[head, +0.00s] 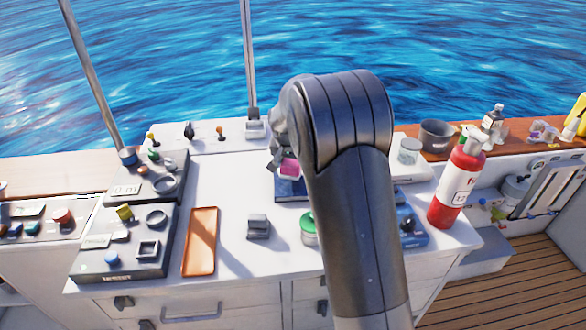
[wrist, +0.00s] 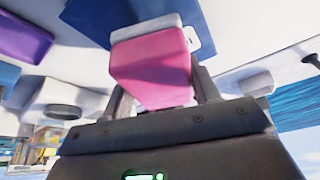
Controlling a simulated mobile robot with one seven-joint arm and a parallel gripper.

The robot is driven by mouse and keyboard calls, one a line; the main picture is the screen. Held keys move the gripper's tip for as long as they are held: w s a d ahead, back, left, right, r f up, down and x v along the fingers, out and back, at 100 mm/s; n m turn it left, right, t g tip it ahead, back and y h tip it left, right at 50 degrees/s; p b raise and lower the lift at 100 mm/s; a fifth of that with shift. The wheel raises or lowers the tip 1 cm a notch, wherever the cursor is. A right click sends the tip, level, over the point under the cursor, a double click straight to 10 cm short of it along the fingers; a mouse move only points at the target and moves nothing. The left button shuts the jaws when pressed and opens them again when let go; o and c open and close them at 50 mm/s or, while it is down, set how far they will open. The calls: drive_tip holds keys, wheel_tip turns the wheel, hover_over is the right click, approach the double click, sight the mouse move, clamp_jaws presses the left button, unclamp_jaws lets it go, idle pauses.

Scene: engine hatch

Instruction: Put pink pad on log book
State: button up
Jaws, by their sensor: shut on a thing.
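The pink pad (head: 289,169) shows at the left edge of my arm in the head view. In the wrist view the pink pad (wrist: 152,68) sits between the two fingers of my gripper (wrist: 163,92), which is shut on it. A pale grey strip runs along the pad's far end. The dark blue log book (head: 288,190) lies on the white counter below the pad, partly hidden by my arm. A blue cover with a white label, likely the log book (wrist: 190,14), shows behind the pad in the wrist view. I cannot tell whether pad and book touch.
An orange tray (head: 201,240), a grey block (head: 258,227) and a green-lidded jar (head: 308,228) stand on the counter (head: 225,180). Dark trays with small parts (head: 125,240) are at left. A red extinguisher (head: 459,186) stands at right. Bare counter lies left of the book.

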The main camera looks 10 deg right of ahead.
drive_tip(key=shift+f, duration=1.3)
drive_tip(key=shift+f, duration=0.15)
drive_tip(key=o, duration=1)
drive_tip(key=v, duration=1.2)
drive_tip(key=s+d+r+n+y, duration=0.1)
drive_tip(key=s+d+r, duration=0.15)
drive_tip(key=s, duration=0.65)
drive_tip(key=s+d+r+n+t, duration=0.1)
drive_tip(key=s+r, duration=0.3)
drive_tip(key=s, duration=0.4)
drive_tip(key=s+d+r+n+y, duration=0.1)
drive_tip(key=s+d+r, duration=0.15)
drive_tip(key=s, duration=0.65)
drive_tip(key=shift+n, duration=0.8)
drive_tip(key=s, duration=0.3)
drive_tip(key=s+f, duration=0.1)
drive_tip(key=s, duration=0.3)
drive_tip(key=s+f, duration=0.1)
drive_tip(key=s, duration=0.2)
drive_tip(key=shift+s+a+f, duration=0.1)
drive_tip(key=shift+s, duration=0.25)
